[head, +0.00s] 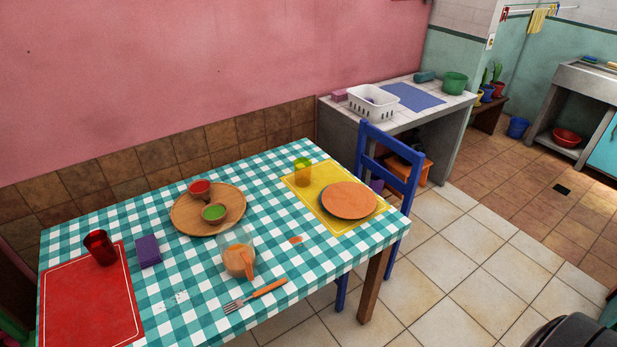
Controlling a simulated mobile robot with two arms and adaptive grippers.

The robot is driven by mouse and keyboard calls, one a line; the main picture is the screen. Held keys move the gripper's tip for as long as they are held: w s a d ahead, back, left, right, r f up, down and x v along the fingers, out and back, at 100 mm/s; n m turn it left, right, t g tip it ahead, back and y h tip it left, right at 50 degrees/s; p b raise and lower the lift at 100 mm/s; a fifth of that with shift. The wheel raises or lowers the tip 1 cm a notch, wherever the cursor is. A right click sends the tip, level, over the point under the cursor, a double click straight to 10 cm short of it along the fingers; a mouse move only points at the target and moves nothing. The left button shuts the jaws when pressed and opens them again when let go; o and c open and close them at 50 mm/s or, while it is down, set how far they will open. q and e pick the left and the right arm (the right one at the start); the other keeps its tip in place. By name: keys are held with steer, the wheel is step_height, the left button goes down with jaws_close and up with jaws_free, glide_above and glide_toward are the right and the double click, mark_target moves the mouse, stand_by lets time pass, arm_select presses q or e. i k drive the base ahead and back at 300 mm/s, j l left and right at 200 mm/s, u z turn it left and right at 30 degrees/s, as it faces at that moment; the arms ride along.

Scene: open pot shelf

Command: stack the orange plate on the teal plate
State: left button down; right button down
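Neither of my grippers is in view.
A blue chair (405,187) stands behind the right end.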

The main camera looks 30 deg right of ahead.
mark_target(346, 199)
steer(key=l+u, duration=0.25)
steer(key=l, duration=0.3)
steer(key=i+l+u, duration=0.1)
steer(key=l+u, duration=0.2)
steer(key=l, duration=0.25)
steer(key=l+u, duration=0.25)
steer(key=l, duration=0.3)
steer(key=k+l+u, duration=0.1)
steer(key=l+u, duration=0.15)
steer(key=l, duration=0.25)
steer(key=k+l+u, duration=0.25)
steer(key=l, duration=0.3)
steer(key=i, duration=0.1)
